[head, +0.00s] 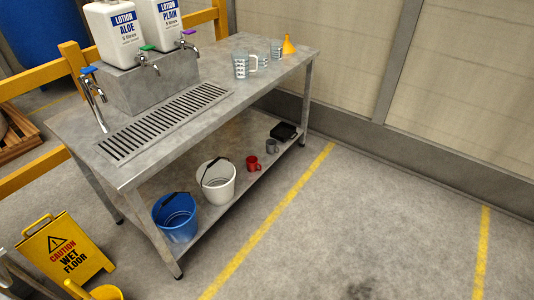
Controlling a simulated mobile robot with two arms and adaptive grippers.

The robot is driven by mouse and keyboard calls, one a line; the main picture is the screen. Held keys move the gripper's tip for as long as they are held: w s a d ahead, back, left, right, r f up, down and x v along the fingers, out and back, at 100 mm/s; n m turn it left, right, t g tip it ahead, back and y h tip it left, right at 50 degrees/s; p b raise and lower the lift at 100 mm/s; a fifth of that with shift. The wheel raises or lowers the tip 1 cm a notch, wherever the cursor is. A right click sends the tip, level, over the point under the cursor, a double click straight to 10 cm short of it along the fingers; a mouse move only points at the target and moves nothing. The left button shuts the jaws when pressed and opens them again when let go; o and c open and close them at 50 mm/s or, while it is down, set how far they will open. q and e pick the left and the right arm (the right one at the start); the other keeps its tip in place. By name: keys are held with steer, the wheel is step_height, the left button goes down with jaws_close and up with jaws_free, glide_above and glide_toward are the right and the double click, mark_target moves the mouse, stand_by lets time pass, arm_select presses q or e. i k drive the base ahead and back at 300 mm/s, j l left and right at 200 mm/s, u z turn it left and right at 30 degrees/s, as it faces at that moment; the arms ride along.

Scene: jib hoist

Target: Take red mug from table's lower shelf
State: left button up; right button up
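The red mug (253,163) stands upright on the table's lower shelf (233,190), near the shelf's front edge. It is between the white bucket and a grey mug. The metal table (128,178) stands over it, and the mug is in plain sight below the table top. Neither of my grippers shows in the head view.
On the lower shelf are a blue bucket (176,217), a white bucket (217,182), a grey mug (271,146) and a black tray (283,131). Jugs (241,64) and a funnel (289,46) stand on top. A wet floor sign (65,247) stands at left. Floor at right is clear.

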mark_target(251, 161)
steer(key=i+l+u, duration=0.3)
steer(key=i+l, duration=0.8)
steer(key=l, duration=0.1)
